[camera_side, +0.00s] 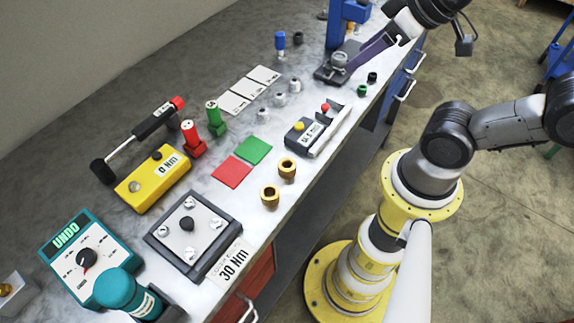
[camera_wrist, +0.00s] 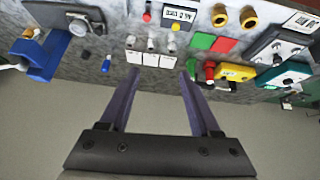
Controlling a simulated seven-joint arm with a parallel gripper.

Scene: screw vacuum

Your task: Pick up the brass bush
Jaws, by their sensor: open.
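Two brass bushes stand on the bench near its front edge, gold-coloured with dark open tops. One brass bush (camera_side: 269,196) is nearer the 30 Nm plate; the other brass bush (camera_side: 287,168) is just behind it, closer to the red and green squares. Both also show at the top of the wrist view, as a left bush (camera_wrist: 219,16) and a right bush (camera_wrist: 249,18). My gripper (camera_side: 358,58) is at the far end of the bench by the blue stand, well away from both bushes. In the wrist view its purple fingers (camera_wrist: 159,73) are apart with nothing between them.
The blue stand (camera_side: 337,28) rises beside my gripper. Grey fittings (camera_side: 280,100) and white labelled cards (camera_side: 250,88) lie mid-bench. A small grey box (camera_side: 300,133) with a yellow button stands behind the bushes. The red square (camera_side: 232,172) lies left of them.

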